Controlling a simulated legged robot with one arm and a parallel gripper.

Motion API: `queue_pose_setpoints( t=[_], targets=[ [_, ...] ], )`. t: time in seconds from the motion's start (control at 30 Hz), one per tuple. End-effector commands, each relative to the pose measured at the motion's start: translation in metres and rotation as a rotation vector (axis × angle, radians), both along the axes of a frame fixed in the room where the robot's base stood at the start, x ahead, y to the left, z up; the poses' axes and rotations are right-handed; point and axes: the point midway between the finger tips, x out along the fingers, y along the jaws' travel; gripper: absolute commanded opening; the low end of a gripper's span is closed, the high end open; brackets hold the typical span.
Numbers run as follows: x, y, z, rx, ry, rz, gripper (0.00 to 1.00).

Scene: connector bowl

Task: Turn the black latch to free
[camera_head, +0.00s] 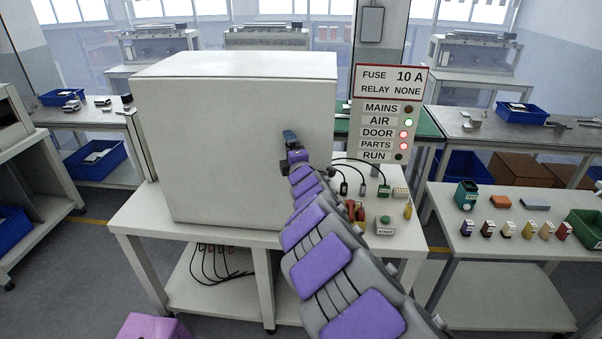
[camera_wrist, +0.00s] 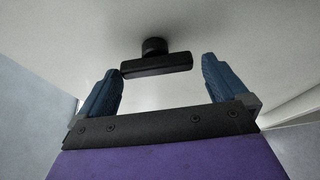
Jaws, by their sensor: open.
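The black latch (camera_wrist: 157,64) shows in the wrist view, a bar on a round black boss that stands out from the white cabinet front. The bar lies roughly level, tilted slightly up to the right. My gripper (camera_wrist: 160,77) is open, with one blue finger to the left of the latch and one to the right. The left fingertip is close to the bar's left end; I cannot tell whether they touch. In the head view my gripper (camera_head: 291,138) is at the right side of the front of the white cabinet (camera_head: 236,150), and the latch is hidden behind it.
A sign with status lights (camera_head: 390,110) stands right of the cabinet. A right-hand table (camera_head: 500,245) holds several coloured parts and a green bin (camera_head: 585,227).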

Motion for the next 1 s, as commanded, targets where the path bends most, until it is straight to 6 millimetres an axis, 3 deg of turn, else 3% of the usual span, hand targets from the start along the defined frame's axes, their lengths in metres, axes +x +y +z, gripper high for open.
queue_pose_setpoints(
  t=[1.0],
  targets=[
    [-0.116, -0.043, -0.002, -0.006, 0.006, -0.003, 1.0]
  ],
)
